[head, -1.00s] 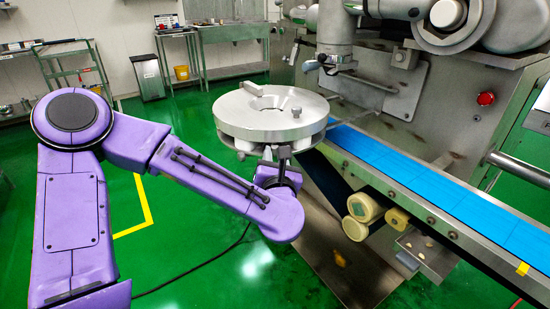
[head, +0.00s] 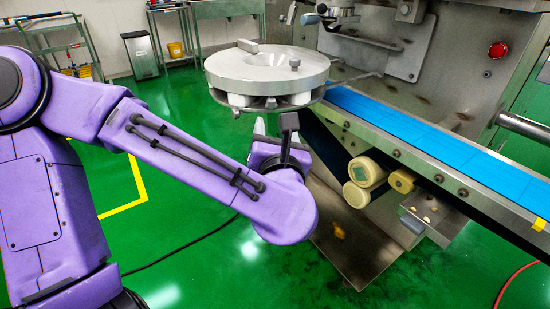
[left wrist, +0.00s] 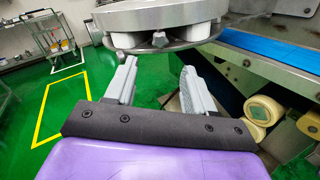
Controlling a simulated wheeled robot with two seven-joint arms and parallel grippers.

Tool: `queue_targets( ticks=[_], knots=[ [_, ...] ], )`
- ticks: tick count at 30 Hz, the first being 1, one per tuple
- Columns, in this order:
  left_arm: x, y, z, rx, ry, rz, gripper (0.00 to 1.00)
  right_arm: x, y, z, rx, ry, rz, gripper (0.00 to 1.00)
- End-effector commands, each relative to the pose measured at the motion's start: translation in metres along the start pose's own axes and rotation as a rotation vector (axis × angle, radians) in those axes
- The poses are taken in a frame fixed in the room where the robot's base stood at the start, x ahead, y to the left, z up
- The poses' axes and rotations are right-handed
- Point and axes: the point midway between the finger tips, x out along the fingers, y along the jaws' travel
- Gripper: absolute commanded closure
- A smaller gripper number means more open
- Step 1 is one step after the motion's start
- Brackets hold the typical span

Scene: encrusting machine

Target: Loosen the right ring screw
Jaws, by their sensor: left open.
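A round metal ring assembly (head: 262,72) is held out beside the machine; it also shows at the top of the left wrist view (left wrist: 150,18). A star-shaped screw knob (left wrist: 159,39) sits under its near rim in the left wrist view. In the head view a small knob (head: 272,103) shows under the near rim. I cannot tell which screw is the right one. My left gripper (head: 274,128) is below the ring, pointing up, open and empty. In the left wrist view its fingers (left wrist: 158,75) stand on either side of and below the star knob, apart from it. My right gripper is not in view.
A blue conveyor belt (head: 440,157) runs along the machine (head: 410,90) to the right. Cream rollers (head: 365,171) and a small metal tray (head: 432,212) are below it. Green floor lies open at left.

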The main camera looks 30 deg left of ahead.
Motion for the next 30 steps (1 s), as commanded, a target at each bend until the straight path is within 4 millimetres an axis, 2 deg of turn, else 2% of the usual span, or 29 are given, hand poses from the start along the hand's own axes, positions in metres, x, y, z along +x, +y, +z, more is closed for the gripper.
queue_targets(
  ticks=[1,6,25,28,29,30],
  knots=[
    [-0.004,-0.003,-0.009,-0.005,-0.004,0.000,0.46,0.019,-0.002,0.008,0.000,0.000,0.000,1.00],
    [-0.014,-0.001,-0.004,-0.002,-0.002,-0.002,0.46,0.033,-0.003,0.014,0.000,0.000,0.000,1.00],
    [-0.017,0.001,0.001,0.014,0.000,-0.004,0.46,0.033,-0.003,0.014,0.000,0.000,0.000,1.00],
    [-0.018,-0.012,0.012,0.182,-0.066,-0.067,0.46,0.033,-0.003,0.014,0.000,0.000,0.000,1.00],
    [-0.016,-0.020,0.016,0.277,-0.105,-0.098,0.46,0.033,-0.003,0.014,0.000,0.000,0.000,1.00],
    [-0.012,-0.034,0.016,0.453,-0.164,-0.137,0.46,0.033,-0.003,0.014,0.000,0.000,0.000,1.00]
  ],
)
